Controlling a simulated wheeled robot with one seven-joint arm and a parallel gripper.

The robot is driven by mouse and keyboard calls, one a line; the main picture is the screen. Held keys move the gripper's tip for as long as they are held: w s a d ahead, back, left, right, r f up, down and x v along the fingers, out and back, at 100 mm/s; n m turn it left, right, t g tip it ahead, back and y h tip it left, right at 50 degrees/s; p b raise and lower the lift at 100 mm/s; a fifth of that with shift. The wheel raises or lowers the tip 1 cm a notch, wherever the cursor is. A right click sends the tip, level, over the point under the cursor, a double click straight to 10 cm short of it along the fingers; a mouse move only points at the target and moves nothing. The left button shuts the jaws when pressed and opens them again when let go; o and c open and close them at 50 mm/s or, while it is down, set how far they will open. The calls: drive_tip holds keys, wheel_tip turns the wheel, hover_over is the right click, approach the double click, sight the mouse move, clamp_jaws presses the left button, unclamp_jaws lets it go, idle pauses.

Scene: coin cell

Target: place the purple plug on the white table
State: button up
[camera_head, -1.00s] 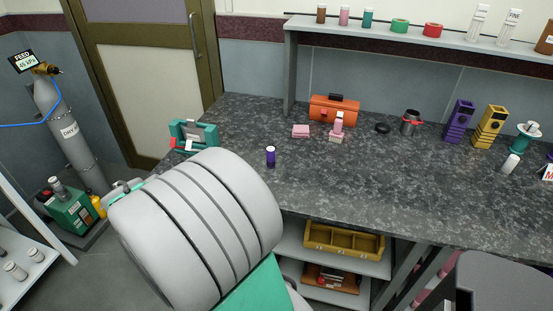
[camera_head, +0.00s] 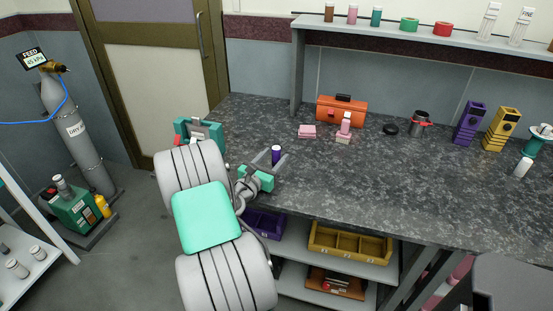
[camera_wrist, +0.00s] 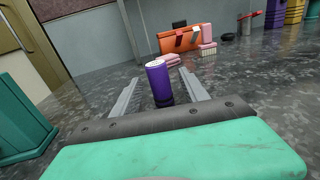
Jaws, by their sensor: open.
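The purple plug (camera_head: 276,154), a small purple cylinder with a pale top, stands upright near the front left of the dark speckled counter. My gripper (camera_head: 273,159) is open, low over the counter edge, with its two grey fingers reaching either side of the plug. In the wrist view the plug (camera_wrist: 159,82) stands between the open fingers (camera_wrist: 160,90), with a visible gap to each finger. A white table or shelf (camera_head: 52,257) with several small pale cylinders on it is partly cut off at the left edge.
A green device (camera_head: 200,132) stands left of my gripper on the counter. Pink blocks (camera_head: 307,132) and an orange box (camera_head: 341,111) are behind the plug. Yellow (camera_head: 349,243) and purple bins sit under the counter. A gas cylinder (camera_head: 76,132) and green pump (camera_head: 70,207) stand left.

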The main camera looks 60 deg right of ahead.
drive_tip(key=d, duration=0.4)
drive_tip(key=shift+s+d, duration=0.1)
drive_tip(key=shift+d, duration=0.2)
drive_tip(key=shift+r, duration=0.1)
clamp_jaws()
